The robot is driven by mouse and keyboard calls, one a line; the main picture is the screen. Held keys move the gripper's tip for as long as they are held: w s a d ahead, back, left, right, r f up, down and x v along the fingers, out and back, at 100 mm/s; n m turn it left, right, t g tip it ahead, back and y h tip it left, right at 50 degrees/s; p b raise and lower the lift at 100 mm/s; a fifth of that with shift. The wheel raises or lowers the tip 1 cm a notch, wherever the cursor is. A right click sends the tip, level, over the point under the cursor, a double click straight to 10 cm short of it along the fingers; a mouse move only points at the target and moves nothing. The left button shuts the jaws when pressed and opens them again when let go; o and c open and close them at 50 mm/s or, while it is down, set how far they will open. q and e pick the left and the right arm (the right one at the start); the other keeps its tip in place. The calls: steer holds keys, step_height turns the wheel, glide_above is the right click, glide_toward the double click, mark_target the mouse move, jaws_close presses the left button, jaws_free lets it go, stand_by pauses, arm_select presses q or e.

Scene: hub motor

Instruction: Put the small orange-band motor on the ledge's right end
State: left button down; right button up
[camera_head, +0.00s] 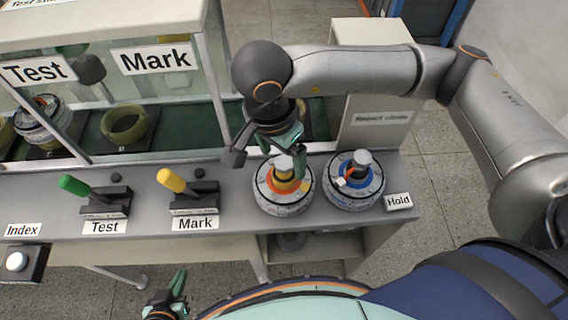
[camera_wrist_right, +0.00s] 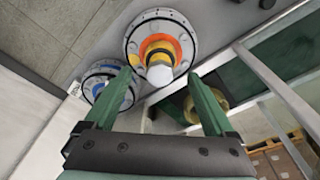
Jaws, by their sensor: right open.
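The orange-band motor (camera_head: 284,202) stands upright on the grey ledge (camera_head: 235,216), a pale disc with an orange and yellow middle and a light shaft. A blue-band motor (camera_head: 354,190) stands to its right at the ledge's right end, by the Hold label (camera_head: 398,201). My right gripper (camera_head: 284,150) is open at the orange-band motor's shaft. In the right wrist view the shaft tip shows between the open fingers (camera_wrist_right: 165,92), with the orange-band motor (camera_wrist_right: 135,45) beyond and the blue-band motor (camera_wrist_right: 92,82) at left. My left gripper (camera_head: 168,296) is low at the bottom edge, partly cut off.
A green-handled Test lever (camera_head: 95,190) and a yellow-handled Mark lever (camera_head: 190,186) stand on the ledge to the left. A framed, glazed enclosure (camera_head: 110,80) rises behind. A pale cabinet (camera_head: 375,120) stands behind the blue-band motor. An Index button (camera_head: 17,262) is at far left.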

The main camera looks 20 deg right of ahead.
steer(key=r, duration=0.4)
steer(key=a+r, duration=0.1)
steer(key=r, duration=0.2)
steer(key=shift+s, duration=0.25)
steer(key=shift+f, duration=0.1)
